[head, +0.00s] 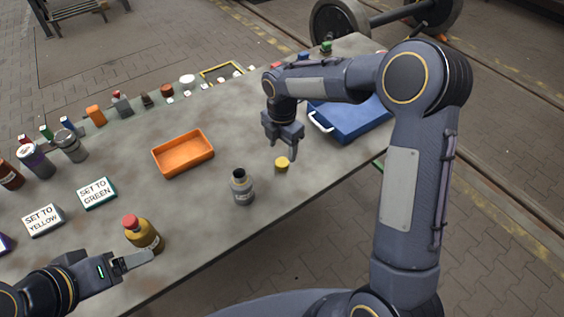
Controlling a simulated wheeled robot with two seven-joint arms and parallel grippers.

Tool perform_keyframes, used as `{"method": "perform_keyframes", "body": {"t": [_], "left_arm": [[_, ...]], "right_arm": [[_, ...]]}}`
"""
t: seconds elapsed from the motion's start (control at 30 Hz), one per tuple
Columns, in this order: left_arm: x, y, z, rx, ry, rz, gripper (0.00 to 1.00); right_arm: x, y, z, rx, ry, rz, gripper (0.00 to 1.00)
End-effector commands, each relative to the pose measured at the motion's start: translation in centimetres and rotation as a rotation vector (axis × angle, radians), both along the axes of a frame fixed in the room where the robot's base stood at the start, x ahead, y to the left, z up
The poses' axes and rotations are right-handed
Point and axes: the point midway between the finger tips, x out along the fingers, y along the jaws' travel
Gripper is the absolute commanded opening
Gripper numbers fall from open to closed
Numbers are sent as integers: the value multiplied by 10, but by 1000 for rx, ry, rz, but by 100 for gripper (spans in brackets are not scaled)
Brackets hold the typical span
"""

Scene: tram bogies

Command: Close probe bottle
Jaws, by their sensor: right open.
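A grey bottle (242,190) with a dark open mouth and a pale label stands upright on the table. It has no cap on it. A small yellow cap (281,165) lies on the table to its right. My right gripper (281,148) points down just above the cap, open, with nothing seen between its fingers. A yellow-brown bottle (146,237) with a red cap stands upright at the lower left. My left gripper (138,261) lies low in front of that bottle's base; whether it touches the bottle or how wide its jaws are is unclear.
An orange tray (183,166) lies empty behind the grey bottle. A blue case (350,125) with a white handle is behind my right gripper. Several small items line the far edge.

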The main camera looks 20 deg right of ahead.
Motion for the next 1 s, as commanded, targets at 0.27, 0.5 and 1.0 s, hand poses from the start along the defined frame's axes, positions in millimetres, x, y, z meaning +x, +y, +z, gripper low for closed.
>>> {"method": "perform_keyframes", "body": {"t": [0.27,0.5,1.0], "left_arm": [[0,0,2,0,0,0,77],[0,0,11,0,0,0,77],[0,0,11,0,0,0,77]], "right_arm": [[-1,0,-4,-1,3,0,61],[-3,1,-40,-2,3,1,61],[-3,1,-51,0,-1,0,60]]}}
